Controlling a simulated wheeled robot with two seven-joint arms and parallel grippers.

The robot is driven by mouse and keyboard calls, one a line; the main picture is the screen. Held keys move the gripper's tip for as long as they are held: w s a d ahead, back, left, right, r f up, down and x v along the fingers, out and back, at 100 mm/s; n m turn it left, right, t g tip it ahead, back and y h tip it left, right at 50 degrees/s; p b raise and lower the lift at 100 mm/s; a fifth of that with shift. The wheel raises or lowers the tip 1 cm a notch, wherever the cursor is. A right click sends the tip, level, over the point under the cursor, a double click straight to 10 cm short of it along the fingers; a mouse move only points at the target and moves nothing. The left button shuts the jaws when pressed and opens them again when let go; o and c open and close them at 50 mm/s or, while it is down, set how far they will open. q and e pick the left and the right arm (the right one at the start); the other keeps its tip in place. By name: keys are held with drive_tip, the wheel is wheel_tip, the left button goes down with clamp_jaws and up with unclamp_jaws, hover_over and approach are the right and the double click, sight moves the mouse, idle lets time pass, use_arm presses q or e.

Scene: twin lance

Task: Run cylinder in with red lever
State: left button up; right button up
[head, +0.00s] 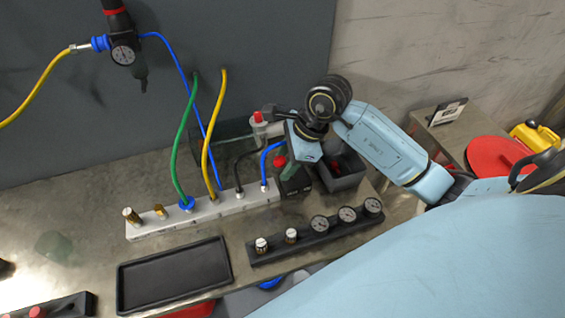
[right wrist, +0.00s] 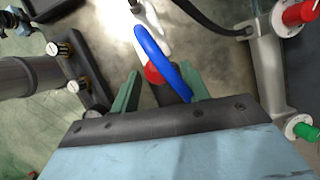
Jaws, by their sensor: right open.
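The red lever (head: 280,162) shows at the black valve block (head: 296,184), at the right end of the pale manifold (head: 215,207). My right gripper (head: 287,168) is over the block, close to the lever. In the right wrist view, its green fingers (right wrist: 158,90) are apart, and the red lever (right wrist: 152,73) shows between them, partly behind the blue hose (right wrist: 160,60). I cannot tell whether either finger touches it. A grey metal body (right wrist: 268,70) with red and green end fittings is on the right there; I cannot tell whether it is the cylinder. My left gripper is out of view.
Green (head: 179,140), yellow (head: 211,130) and black (head: 240,165) hoses rise from the manifold. A gauge rail (head: 320,234) and an empty black tray (head: 175,275) are in front. A dark bin (head: 343,176) stands right of the gripper. A regulator (head: 122,53) hangs at upper left.

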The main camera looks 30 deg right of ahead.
drive_tip(key=shift+w+a+f, duration=0.1)
drive_tip(key=shift+a+f, duration=0.1)
drive_tip(key=shift+f, duration=0.3)
drive_tip(key=shift+w+a+f, duration=0.1)
drive_tip(key=shift+f, duration=0.25)
drive_tip(key=shift+c, duration=0.2)
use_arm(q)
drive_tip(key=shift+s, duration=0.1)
use_arm(e)
clamp_jaws()
